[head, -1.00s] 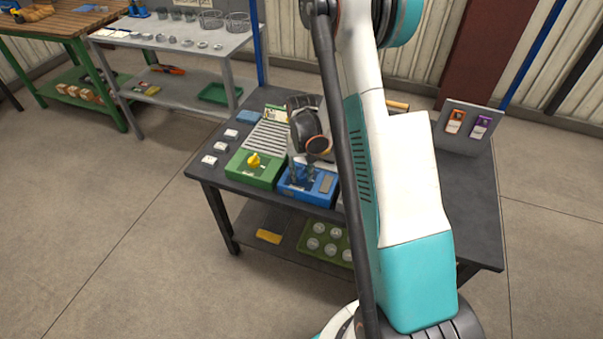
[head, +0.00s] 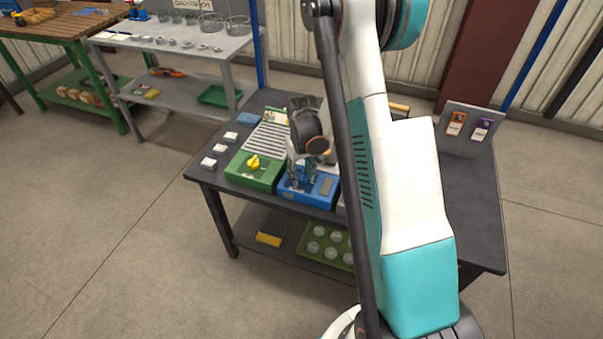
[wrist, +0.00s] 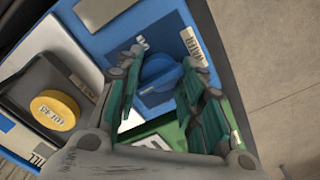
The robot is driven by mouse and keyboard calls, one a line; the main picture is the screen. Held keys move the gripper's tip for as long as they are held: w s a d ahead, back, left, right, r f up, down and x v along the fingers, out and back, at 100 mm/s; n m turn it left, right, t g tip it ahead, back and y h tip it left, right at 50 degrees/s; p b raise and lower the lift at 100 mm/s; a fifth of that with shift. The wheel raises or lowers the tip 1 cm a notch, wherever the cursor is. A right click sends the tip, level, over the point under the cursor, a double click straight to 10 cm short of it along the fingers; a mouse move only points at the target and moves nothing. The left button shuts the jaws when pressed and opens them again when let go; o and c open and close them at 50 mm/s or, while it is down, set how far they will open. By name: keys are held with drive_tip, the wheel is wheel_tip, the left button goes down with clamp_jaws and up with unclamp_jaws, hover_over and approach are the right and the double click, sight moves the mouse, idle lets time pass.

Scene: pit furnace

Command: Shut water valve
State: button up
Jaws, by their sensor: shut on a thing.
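The water valve is a round blue knob (wrist: 160,72) on top of a blue box (head: 320,190). In the wrist view the knob sits between the two fingers of my gripper (wrist: 165,85), which are shut on it. In the head view my gripper (head: 300,173) points down onto the left half of the blue box, and the knob itself is hidden behind the fingers.
A green box with a yellow valve knob (head: 254,161) stands directly left of the blue box. White tags (head: 214,148) lie at the table's left edge. A panel with tags (head: 469,127) stands at right.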

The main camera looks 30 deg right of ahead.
sight(301, 174)
drive_tip(key=o, duration=1)
drive_tip(key=shift+r, duration=0.1)
wheel_tip(301, 174, up, 12)
drive_tip(key=shift+f, duration=0.1)
